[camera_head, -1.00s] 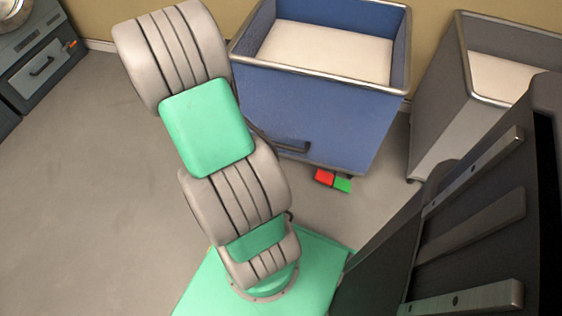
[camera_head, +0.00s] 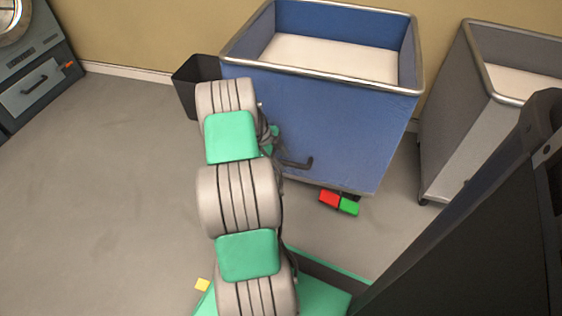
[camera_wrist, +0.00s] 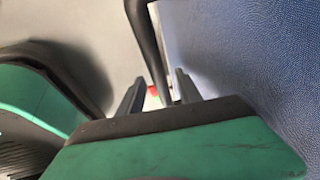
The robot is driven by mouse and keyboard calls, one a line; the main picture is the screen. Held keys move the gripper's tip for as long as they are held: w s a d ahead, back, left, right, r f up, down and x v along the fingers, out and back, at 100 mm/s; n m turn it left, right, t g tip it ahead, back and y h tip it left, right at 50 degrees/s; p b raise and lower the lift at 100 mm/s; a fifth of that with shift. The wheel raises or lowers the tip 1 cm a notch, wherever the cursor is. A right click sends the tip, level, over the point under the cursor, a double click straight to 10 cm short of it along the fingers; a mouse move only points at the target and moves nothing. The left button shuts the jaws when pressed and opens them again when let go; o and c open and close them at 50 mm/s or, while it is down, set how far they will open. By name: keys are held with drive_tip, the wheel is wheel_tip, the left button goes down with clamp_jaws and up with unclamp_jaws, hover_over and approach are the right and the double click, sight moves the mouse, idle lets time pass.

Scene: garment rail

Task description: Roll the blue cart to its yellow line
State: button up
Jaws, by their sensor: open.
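The blue cart (camera_head: 330,125) stands by the wall in the head view, with a metal rim and a pale inside. Its dark handle (camera_head: 298,163) sticks out from the near side; it also shows in the wrist view (camera_wrist: 148,45). In the wrist view my gripper (camera_wrist: 159,77) is open beside the cart's blue side (camera_wrist: 245,50). The handle runs down between its two fingers without being clamped. In the head view my arm hides most of the gripper. Red (camera_head: 329,198) and green (camera_head: 350,206) pedals sit under the cart. I see no yellow line.
A grey cart (camera_head: 460,130) stands to the right of the blue one. A black bin (camera_head: 190,88) is to its left. A grey machine (camera_head: 35,75) is at the far left. The left floor is clear.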

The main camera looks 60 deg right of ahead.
drive_tip(key=shift+r, duration=0.1)
drive_tip(key=shift+c, duration=0.2)
clamp_jaws()
idle(1.0)
